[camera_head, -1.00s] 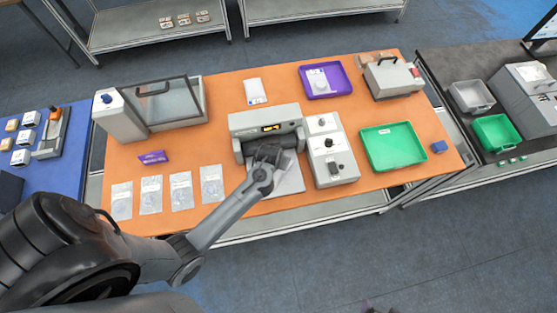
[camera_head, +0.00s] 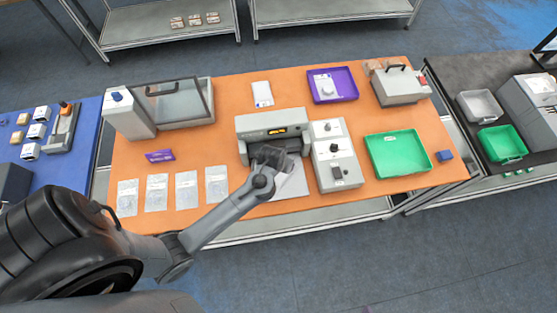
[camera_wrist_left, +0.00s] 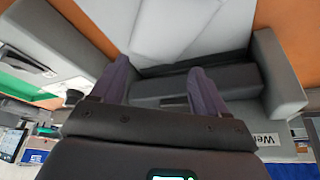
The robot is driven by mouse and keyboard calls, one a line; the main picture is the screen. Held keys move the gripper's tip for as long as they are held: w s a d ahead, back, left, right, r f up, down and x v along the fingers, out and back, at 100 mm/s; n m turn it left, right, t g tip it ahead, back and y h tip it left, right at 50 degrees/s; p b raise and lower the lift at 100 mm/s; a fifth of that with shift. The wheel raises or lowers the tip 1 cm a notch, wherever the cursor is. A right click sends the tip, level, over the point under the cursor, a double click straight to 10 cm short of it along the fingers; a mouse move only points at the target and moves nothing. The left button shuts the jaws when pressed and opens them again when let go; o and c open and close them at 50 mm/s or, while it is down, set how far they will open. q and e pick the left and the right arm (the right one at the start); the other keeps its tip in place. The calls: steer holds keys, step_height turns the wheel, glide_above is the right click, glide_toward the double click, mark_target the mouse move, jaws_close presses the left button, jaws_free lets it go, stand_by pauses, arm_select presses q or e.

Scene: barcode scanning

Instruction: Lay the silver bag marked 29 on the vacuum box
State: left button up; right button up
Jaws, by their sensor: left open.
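My left gripper (camera_head: 272,157) is at the front of a grey machine (camera_head: 272,122) with a lit display. Its two fingers are apart in the left wrist view (camera_wrist_left: 160,85), over the machine's dark slot. A pale, silvery flat piece (camera_wrist_left: 175,30) lies beyond the fingers there; I cannot tell whether it is a bag. Several clear-silver bags (camera_head: 157,193) lie in a row at the table's front left. No number 29 is readable. A box with a transparent lid (camera_head: 178,101) stands at the back left; I cannot confirm it is the vacuum box. My right gripper is out of view.
A grey box with knobs (camera_head: 334,165) stands right of the machine. A green tray (camera_head: 425,158), a purple tray (camera_head: 348,73) with a bag, a handled case (camera_head: 400,86), a purple packet (camera_head: 160,156) and a white packet (camera_head: 262,94) occupy the orange table. Free room lies behind the bags.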

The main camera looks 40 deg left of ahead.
arm_select(q)
steer(key=s+d+r+m+h, duration=0.1)
steer(key=s+d+r+m, duration=0.2)
steer(key=s+r, duration=0.4)
steer(key=s+d+r+m+p, duration=0.1)
steer(key=s+d+r+m, duration=0.2)
steer(key=s+r, duration=0.3)
steer(key=s, duration=0.4)
steer(key=shift+s+d+r+g+h, duration=0.15)
steer(key=shift+s+r+g+h, duration=0.15)
steer(key=shift+s+r+h, duration=0.1)
